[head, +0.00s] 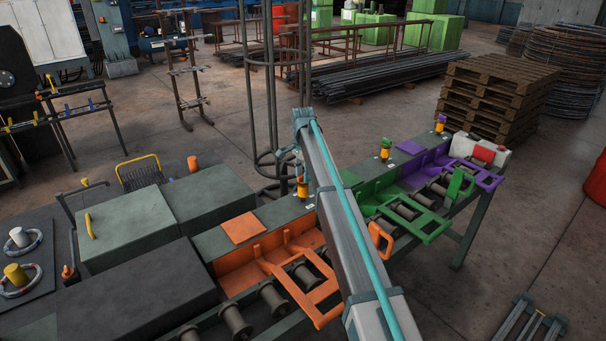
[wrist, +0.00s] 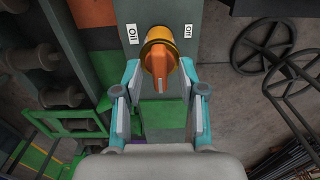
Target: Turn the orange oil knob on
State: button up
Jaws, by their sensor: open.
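The orange oil knob (wrist: 159,52) sits on a yellow collar on a grey-green panel in the wrist view. Its grip points down in the picture, with a pale mark near its end. A small white label lies on each side of it. My gripper (wrist: 160,84) is open, with one finger to the left of the knob's grip and one to the right, and gaps show between. In the head view the knob (head: 302,187) shows beside my arm, and my gripper (head: 291,160) is small and partly hidden there.
The bench carries orange, green (head: 420,222) and purple (head: 465,170) sections with rollers. Similar knobs stand by the green (head: 385,150) and purple (head: 440,123) sections. A tall round metal frame (head: 271,105) rises behind the bench near my gripper. Wooden pallets (head: 495,95) are stacked at right.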

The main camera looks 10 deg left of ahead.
notch_tip(320, 180, up, 12)
dwell(0.6)
